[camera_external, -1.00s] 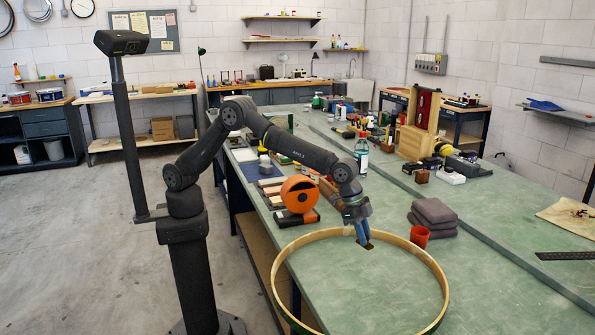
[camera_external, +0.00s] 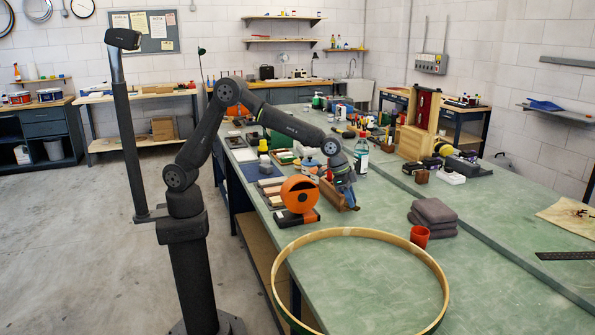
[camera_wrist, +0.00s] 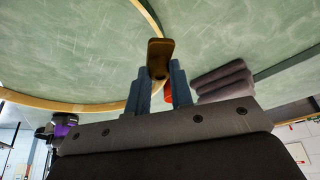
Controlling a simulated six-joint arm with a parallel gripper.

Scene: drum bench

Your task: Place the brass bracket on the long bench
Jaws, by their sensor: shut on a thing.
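My gripper (camera_external: 350,203) is shut on the brass bracket (camera_wrist: 160,58). The bracket is a small, dark golden-brown piece between the blue fingertips in the wrist view, where my gripper (camera_wrist: 159,85) shows from behind. In the external view I cannot make the bracket out clearly at the fingertips. My gripper hangs above the long bench (camera_external: 490,265), which has a worn green top, beyond the large hoop. The height over the bench is hard to tell.
A large wooden hoop (camera_external: 438,275) lies on the bench's near end. Around my gripper stand an orange tape dispenser (camera_external: 299,195), a clear bottle (camera_external: 361,158), folded grey cloths (camera_external: 433,213) and a red cup (camera_external: 419,237). The green surface inside the hoop looks clear.

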